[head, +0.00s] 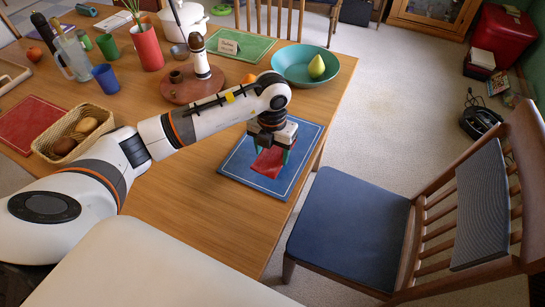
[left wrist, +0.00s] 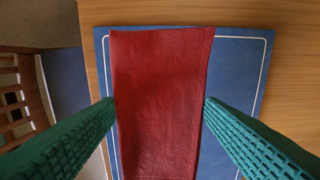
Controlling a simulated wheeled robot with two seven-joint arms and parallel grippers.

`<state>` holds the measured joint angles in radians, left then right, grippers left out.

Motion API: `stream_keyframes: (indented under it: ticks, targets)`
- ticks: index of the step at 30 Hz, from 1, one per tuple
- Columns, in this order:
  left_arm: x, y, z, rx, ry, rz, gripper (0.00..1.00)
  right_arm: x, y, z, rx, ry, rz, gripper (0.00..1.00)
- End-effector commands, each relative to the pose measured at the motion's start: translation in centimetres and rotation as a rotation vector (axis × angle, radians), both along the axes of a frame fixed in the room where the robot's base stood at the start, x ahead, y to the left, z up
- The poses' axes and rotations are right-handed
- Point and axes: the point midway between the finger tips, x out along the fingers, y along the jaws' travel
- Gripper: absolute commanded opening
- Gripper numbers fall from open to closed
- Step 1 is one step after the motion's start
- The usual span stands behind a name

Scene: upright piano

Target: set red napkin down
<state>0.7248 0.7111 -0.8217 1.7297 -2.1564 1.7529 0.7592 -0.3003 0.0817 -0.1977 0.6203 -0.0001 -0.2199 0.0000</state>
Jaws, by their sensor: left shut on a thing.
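The red napkin (head: 268,164) is folded and lies over the blue placemat (head: 240,167) with a white border line, at the table's right edge. My left gripper (head: 272,152) is right above the placemat, shut on the napkin. In the left wrist view the napkin (left wrist: 160,90) spans between the two green fingers, with the placemat (left wrist: 232,70) behind it. I cannot tell whether the napkin touches the placemat. My right gripper is not in view.
A teal bowl (head: 291,63) with a pear (head: 316,66) stands behind the placemat. A round wooden board (head: 190,88) with a pepper mill (head: 199,62) is at its left. A chair with a blue seat (head: 345,225) stands right of the table. A bread basket (head: 62,147) is far left.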

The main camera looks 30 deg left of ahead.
Motion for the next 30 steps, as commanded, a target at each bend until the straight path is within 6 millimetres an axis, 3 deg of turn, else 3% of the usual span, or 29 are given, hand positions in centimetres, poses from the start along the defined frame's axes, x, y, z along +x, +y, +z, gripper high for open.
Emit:
stream_keyframes:
  ticks: [12,23,24,27,30]
  targets:
    - [0.0,0.0,-4.5,0.000,0.001,-0.003,0.42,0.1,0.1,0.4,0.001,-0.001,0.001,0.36]
    - [0.0,0.0,-5.1,0.001,-0.001,-0.003,0.42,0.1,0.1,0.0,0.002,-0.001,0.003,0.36]
    - [0.0,0.0,-5.1,0.001,-0.001,-0.003,0.66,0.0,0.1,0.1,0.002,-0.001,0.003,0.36]
    - [0.0,0.0,-5.0,0.001,-0.001,-0.003,0.83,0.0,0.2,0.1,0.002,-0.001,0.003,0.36]
    - [0.0,0.0,-5.0,0.001,-0.001,-0.003,0.85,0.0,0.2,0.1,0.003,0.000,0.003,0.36]
